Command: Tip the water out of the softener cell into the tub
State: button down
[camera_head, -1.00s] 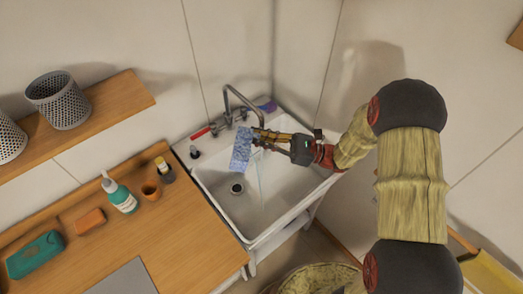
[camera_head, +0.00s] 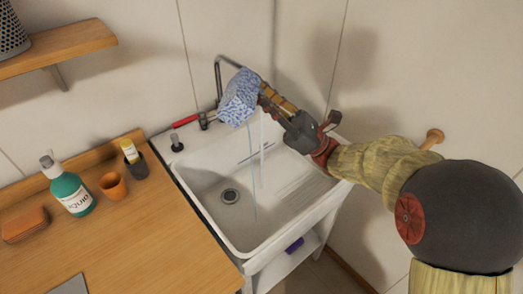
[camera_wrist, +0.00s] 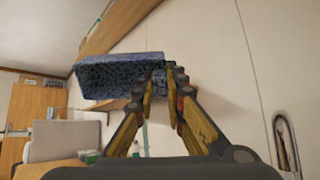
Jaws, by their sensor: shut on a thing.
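The softener cell (camera_head: 240,97), a blue-and-white speckled block, is held tilted in the air above the white tub (camera_head: 180,184). My gripper (camera_head: 263,91) is shut on its right side. Thin pale streams of water (camera_head: 251,165) fall from the cell towards the tub's basin. In the wrist view the cell (camera_wrist: 112,78) sits at the tips of my fingers (camera_wrist: 160,75), its long side running left. The inside of the cell cannot be made out.
A tap (camera_head: 218,75) and a red handle (camera_head: 186,121) stand at the tub's back. The wooden counter (camera_head: 140,235) at left carries a teal bottle (camera_head: 71,190), an orange cup (camera_head: 113,186) and a dark cup (camera_head: 137,166). A purple thing (camera_head: 294,246) shows below the tub.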

jog(key=shift+r+p, duration=0.7)
jog(key=shift+r, duration=0.05)
jog(key=shift+s, duration=0.2)
jog(key=shift+f, duration=0.1)
jog(key=shift+p, duration=0.55)
jog(key=shift+s+r+h+p, duration=0.1)
jog(key=shift+r+h+p, duration=0.25)
jog(key=shift+p, duration=0.6)
jog(key=s+h+p, duration=0.1)
jog(key=p, duration=0.6)
jog(key=shift+a, duration=0.2)
jog(key=w+h+p, duration=0.1)
jog(key=p, duration=0.3)
jog(key=shift+p, duration=0.4)
jog(key=shift+f, duration=0.4)
jog(key=p, duration=0.3)
jog(key=shift+w+r+g, duration=0.2)
jog(key=shift+g, duration=0.1)
jog(key=p, duration=0.4)
jog(key=shift+w+h, duration=0.2)
jog(key=shift+h, duration=0.05)
